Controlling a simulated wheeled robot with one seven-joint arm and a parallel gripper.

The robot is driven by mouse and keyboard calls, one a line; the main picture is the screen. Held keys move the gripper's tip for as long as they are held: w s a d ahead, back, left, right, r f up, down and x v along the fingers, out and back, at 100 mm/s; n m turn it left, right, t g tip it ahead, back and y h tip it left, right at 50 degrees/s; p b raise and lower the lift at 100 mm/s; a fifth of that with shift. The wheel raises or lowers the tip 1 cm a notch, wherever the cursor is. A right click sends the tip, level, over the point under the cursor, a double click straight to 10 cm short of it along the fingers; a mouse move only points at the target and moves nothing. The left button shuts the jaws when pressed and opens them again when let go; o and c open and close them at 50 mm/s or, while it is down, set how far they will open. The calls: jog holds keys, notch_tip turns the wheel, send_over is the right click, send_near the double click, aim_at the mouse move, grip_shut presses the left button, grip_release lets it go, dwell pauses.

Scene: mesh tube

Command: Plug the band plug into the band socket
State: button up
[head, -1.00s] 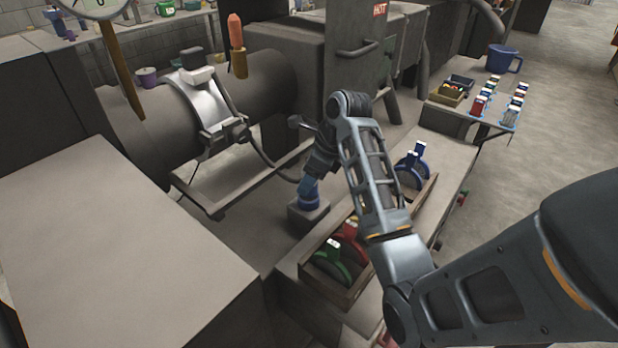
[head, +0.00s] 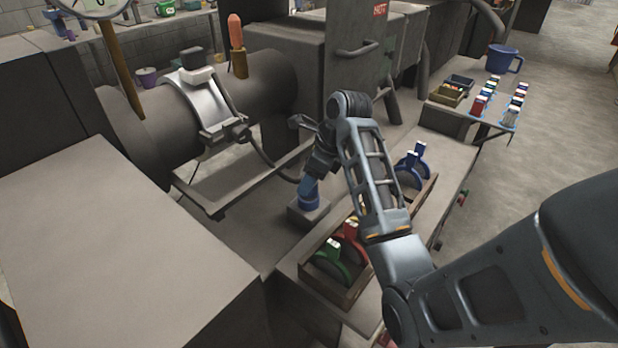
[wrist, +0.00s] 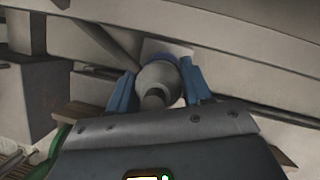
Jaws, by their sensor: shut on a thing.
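My gripper (head: 309,188) points down at a grey block with a blue ring (head: 310,203), which appears to be the band socket, beside the bench. In the wrist view, its two blue fingers are shut on a rounded grey plug (wrist: 158,80), the band plug. The fingers hide most of the plug in the head view. A dark cable (head: 268,165) runs from the silver band (head: 208,105) on the barrel toward my gripper. The gripper is at the blue ring, touching or very close. I cannot tell whether the plug is seated in it.
The large dark barrel (head: 268,85) lies to the left of my gripper. A wooden crate (head: 330,284) with green and red clamps stands near the front. Blue clamps (head: 412,165) stand to the right of my arm. A grey box top (head: 110,230) fills the left front.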

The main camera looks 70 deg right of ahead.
jog(key=shift+f, duration=0.55)
jog(key=o, duration=1)
jog(key=shift+o, duration=0.2)
